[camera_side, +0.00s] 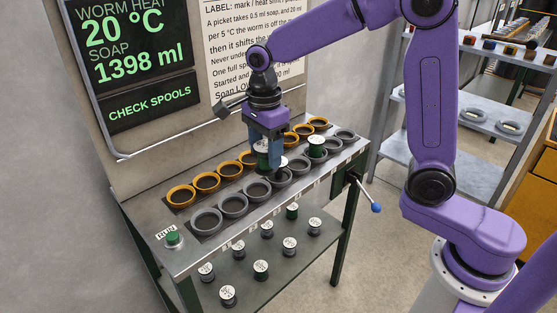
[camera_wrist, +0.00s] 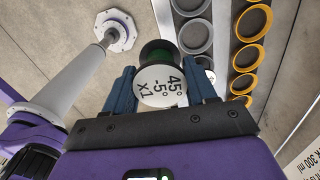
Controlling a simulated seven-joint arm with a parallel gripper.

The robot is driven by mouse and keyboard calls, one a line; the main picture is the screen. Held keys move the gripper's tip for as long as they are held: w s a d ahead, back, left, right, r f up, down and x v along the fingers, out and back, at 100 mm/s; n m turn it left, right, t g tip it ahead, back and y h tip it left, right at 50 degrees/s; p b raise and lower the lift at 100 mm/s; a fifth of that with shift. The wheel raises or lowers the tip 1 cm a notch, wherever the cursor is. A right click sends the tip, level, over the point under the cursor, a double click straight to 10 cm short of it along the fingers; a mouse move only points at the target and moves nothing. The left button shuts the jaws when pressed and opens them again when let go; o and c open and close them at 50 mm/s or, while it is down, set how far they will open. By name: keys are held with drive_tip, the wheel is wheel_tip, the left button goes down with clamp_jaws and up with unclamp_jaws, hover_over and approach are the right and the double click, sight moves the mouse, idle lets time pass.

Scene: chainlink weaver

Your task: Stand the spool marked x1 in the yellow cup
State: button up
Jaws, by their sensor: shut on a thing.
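My gripper (camera_side: 265,152) is shut on a spool with green thread (camera_side: 262,147), over the middle of the cup rows. In the wrist view the spool (camera_wrist: 160,78) sits between the blue fingers, its white label reading 45°, -5° and x1. It looks upright and above the cups; its exact height is unclear. Yellow cups form the back row, such as this yellow cup (camera_side: 206,182) and, in the wrist view, this yellow cup (camera_wrist: 254,22). The spool and fingers hide part of the rows.
Grey cups (camera_side: 233,206) form the front row. A green spool (camera_side: 317,147) stands at the right, and another spool (camera_side: 283,161) shows beside my fingers. Several spools (camera_side: 261,269) stand on the lower shelf. A green button (camera_side: 173,240) and a blue-knobbed lever (camera_side: 376,208) are at the bench edges.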

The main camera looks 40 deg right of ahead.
drive_tip(key=w+d+f+m, duration=0.25)
drive_tip(key=w+d, duration=0.25)
drive_tip(key=w, duration=0.5)
drive_tip(key=w+d+f+m, duration=0.1)
drive_tip(key=w+d+f, duration=0.2)
drive_tip(key=w+d, duration=0.45)
drive_tip(key=shift+w+a+f, duration=0.25)
drive_tip(key=shift+f, duration=0.6)
drive_tip(key=shift+w+a+f, duration=0.3)
drive_tip(key=shift+f, duration=0.5)
drive_tip(key=shift+w+a+f, duration=0.25)
drive_tip(key=shift+f, duration=0.6)
drive_tip(key=shift+f, duration=0.25)
drive_tip(key=shift+f, duration=0.6)
drive_tip(key=shift+f, duration=0.45)
drive_tip(key=o, duration=1.2)
